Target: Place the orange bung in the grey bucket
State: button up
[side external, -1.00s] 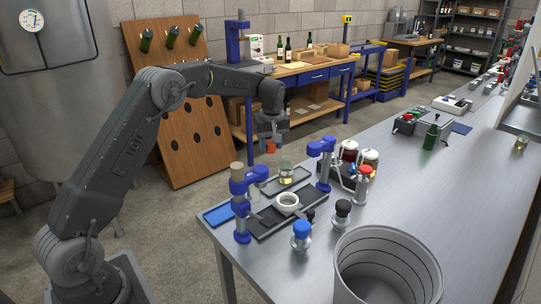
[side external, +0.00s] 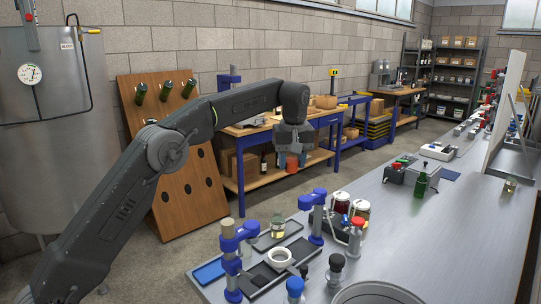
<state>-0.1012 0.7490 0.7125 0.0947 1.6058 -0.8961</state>
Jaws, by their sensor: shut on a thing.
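The orange bung (side external: 292,164) is held at the lower end of my gripper (side external: 292,156), which is shut on it and points down. It hangs in the air, well above the metal bench and beyond the blue clamps in the picture. The grey bucket (side external: 376,287) shows only its upper rim at the bottom edge of the side external view; its inside is mostly cut off. My gripper is up and to the left of the bucket in the picture, apart from it.
Blue clamp stands (side external: 230,247) (side external: 316,207), a white ring (side external: 279,257), a small jar (side external: 277,222), lidded jars (side external: 359,213) and blue and black stoppers (side external: 295,289) (side external: 336,265) crowd the near bench end. A green bottle (side external: 421,186) stands farther back. The bench (side external: 420,240) middle is clear.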

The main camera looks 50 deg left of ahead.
jog(key=s+d+m, duration=0.2)
jog(key=s+d, duration=0.2)
jog(key=d, duration=0.8)
jog(key=s+d+m, duration=0.3)
jog(key=s+d, duration=0.1)
jog(key=d, duration=0.8)
jog(key=s+d+m, duration=0.2)
jog(key=s+d, duration=0.2)
jog(key=d, duration=0.8)
notch_tip(320, 180, down, 16)
jog(key=shift+a+h, duration=0.2)
jog(key=shift+h, duration=0.1)
jog(key=shift+w, duration=0.1)
jog(key=o, duration=1)
